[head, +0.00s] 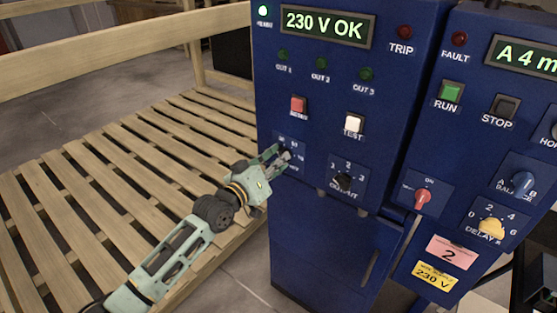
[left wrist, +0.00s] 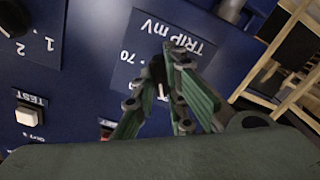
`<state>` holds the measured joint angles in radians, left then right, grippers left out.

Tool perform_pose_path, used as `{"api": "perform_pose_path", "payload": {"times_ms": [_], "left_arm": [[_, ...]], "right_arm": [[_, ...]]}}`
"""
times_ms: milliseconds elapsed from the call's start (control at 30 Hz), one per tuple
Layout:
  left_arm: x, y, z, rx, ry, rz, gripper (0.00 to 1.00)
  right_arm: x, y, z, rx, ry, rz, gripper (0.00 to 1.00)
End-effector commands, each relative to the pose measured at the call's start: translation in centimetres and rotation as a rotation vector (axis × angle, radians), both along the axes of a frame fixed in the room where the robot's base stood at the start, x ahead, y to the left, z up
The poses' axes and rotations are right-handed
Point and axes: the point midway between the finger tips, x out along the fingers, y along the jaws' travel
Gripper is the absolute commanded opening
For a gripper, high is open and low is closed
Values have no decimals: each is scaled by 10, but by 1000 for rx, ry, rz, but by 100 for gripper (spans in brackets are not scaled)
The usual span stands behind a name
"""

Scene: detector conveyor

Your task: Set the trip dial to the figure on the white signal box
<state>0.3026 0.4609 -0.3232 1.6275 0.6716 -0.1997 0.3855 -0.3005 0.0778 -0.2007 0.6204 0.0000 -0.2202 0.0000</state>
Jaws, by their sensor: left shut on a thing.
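The trip dial is a small dark knob (left wrist: 157,72) on a blue plate marked "TRIP mV" (left wrist: 185,42), with a "70" mark readable. In the head view its plate (head: 296,169) is low on the left of the blue cabinet front, mostly behind my gripper. My left gripper (head: 284,156) is shut on the trip dial, with its fingers around the knob in the left wrist view (left wrist: 160,78). The knob's pointer and most scale marks are hidden, so its setting cannot be read. I cannot see a white signal box. My right gripper is not in view.
The cabinet's display (head: 327,26) reads "230 V OK". A red button (head: 298,105), a white TEST button (head: 354,124) and a black output dial (head: 343,181) sit close to the trip dial. A second blue cabinet (head: 470,130) stands right.

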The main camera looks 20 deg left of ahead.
Motion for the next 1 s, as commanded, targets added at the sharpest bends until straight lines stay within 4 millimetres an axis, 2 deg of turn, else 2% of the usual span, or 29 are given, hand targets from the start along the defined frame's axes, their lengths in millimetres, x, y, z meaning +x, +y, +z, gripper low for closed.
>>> {"api": "perform_pose_path", "payload": {"times_ms": [233,267,467,833,1000], "left_arm": [[0,0,2,-2,-4,0,0],[0,0,2,-2,-4,0,13],[0,0,1,-2,-3,1,30],[-3,1,0,-1,0,0,30],[-25,9,-1,0,1,0,30]], "right_arm": [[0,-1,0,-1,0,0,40],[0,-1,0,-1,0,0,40],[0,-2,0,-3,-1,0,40],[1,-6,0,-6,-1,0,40],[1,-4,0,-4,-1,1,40]]}}
